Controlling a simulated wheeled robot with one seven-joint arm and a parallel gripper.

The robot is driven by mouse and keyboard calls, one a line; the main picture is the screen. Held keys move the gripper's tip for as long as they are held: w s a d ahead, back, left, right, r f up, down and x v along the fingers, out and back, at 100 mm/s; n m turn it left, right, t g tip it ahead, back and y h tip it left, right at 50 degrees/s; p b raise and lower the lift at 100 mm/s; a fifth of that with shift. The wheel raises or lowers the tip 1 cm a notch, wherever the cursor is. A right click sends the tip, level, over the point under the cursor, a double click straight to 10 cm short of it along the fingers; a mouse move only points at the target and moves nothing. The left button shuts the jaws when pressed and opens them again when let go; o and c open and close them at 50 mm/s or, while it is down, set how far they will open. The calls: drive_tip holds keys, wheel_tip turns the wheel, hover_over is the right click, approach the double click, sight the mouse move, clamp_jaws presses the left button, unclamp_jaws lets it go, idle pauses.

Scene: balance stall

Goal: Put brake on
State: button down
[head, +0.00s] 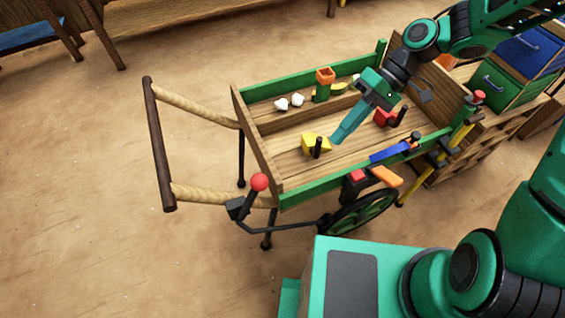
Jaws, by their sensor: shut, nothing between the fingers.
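The brake lever (259,182), with a red ball knob, stands at the cart's near left corner beside the shaft. It leans up and to the right from a dark bracket. A dark rod (290,226) runs from the bracket toward the green spoked wheel (366,216). A red and an orange block sit above the wheel; whether a brake pad touches the rim I cannot tell. My gripper (335,139) is shut and empty. It points down over the cart bed, to the right of the lever and apart from it, close to a yellow piece.
The wooden cart (259,145) has green side rails and holds white, yellow, orange, red and blue pieces. Its shafts end in a dark crossbar (159,145). A drawer cabinet (500,82) stands at the right. The sandy floor around the shafts is clear.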

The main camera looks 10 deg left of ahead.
drive_tip(key=s+a+f, duration=0.2)
drive_tip(key=s+a, duration=0.2)
drive_tip(key=a, duration=0.2)
drive_tip(key=s+a+f+n+g+y, duration=0.1)
drive_tip(key=s+a+f, duration=0.2)
drive_tip(key=a, duration=0.4)
drive_tip(key=shift+s+a, duration=0.2)
drive_tip(key=shift+s, duration=0.55)
drive_tip(key=shift+d, duration=0.1)
drive_tip(key=shift+a+r, duration=0.15)
drive_tip(key=shift+a, duration=0.05)
